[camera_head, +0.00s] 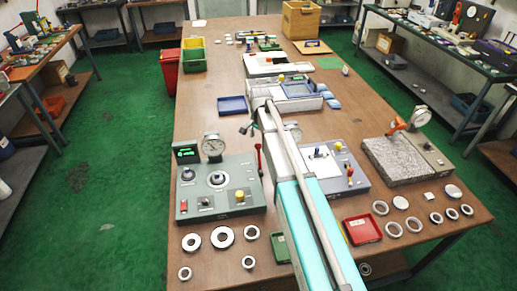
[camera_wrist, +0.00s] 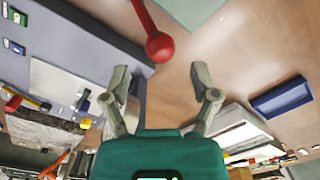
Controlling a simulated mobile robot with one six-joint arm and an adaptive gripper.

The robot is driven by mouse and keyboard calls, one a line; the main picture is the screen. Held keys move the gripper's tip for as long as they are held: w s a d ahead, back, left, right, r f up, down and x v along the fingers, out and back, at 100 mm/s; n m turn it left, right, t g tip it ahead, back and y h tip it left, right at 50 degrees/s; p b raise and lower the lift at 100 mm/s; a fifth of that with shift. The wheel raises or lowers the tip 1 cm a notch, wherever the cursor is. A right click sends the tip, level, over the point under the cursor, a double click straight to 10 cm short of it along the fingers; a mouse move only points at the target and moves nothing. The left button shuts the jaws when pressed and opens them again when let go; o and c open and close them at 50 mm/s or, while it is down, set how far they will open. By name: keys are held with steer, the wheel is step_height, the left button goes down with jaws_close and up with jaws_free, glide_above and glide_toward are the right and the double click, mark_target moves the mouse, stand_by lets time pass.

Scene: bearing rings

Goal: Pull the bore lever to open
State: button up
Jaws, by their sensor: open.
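The red lever (camera_head: 259,160) stands at the right side of the grey-green gauge station (camera_head: 218,207) in the head view. In the wrist view the red lever (camera_wrist: 144,17) enters from the top and ends in a round red knob (camera_wrist: 160,47). My gripper (camera_wrist: 161,78) is open, its two grey fingers spread, with the knob just past the fingertips and roughly between them. Nothing is between the fingers. In the head view my gripper (camera_head: 249,127) is small and partly hidden by my arm, just above the lever's upper end.
A dial gauge (camera_head: 211,146) and green display (camera_head: 187,152) stand on the station. A second station (camera_head: 352,184) is right of my arm. Metal rings (camera_head: 223,233) lie in front. A blue tray (camera_head: 232,105) lies behind my gripper. Bare wooden table (camera_head: 200,120) shows at left.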

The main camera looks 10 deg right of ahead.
mark_target(259, 144)
steer(key=shift+f+b, duration=1.7)
steer(key=shift+f, duration=0.25)
jaws_close()
